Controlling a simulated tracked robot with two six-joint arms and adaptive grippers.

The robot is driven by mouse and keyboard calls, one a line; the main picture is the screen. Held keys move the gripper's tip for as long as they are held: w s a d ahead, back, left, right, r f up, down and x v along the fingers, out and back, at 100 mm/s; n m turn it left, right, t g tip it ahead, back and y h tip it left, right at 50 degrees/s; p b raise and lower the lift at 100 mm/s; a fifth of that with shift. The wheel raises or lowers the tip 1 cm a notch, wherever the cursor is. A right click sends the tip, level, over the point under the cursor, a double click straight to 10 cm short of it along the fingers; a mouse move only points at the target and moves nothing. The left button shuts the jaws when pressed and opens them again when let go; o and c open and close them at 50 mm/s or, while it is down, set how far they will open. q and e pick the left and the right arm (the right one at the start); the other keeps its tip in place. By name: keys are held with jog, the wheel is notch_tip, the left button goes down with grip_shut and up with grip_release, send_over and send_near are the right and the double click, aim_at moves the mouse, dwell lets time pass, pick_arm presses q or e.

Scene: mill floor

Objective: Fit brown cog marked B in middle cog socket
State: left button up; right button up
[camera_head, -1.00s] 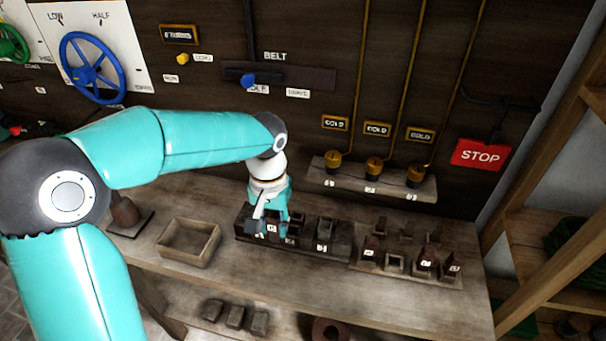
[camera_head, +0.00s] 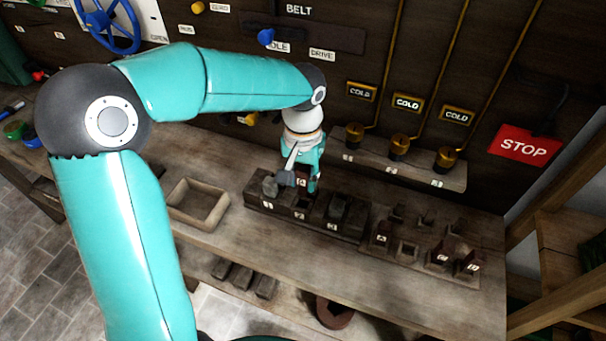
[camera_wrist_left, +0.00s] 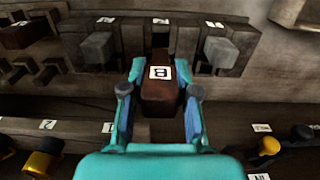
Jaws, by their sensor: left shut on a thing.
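My left gripper (camera_head: 302,181) is shut on the brown cog marked B (camera_wrist_left: 160,97), which hangs between its fingers with the label showing in the wrist view. The dark socket block (camera_head: 258,203) lies below, with labels 1, 2 and 3 along its front. The cog is just above and behind the middle socket (camera_head: 302,204), which looks empty. A grey cog (camera_head: 270,187) stands in the left socket and another grey cog (camera_head: 340,206) in the right one. The cog's lower end is hard to see in the head view. My right gripper is not in view.
A rack (camera_head: 408,262) with several brown cogs stands to the right of the socket block. An empty wooden tray (camera_head: 198,204) is at the left. Brass valves (camera_head: 399,146) on a ledge stand behind. The bench front is clear.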

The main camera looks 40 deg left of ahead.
aim_at(303, 168)
pick_arm(q)
jog(key=shift+s+f+b, duration=0.1)
jog(key=shift+f+b, duration=2.2)
jog(key=shift+f, duration=0.75)
jog(key=o, duration=1)
jog(key=shift+o, duration=0.2)
notch_tip(303, 168, up, 10)
jog(key=shift+r, duration=0.9)
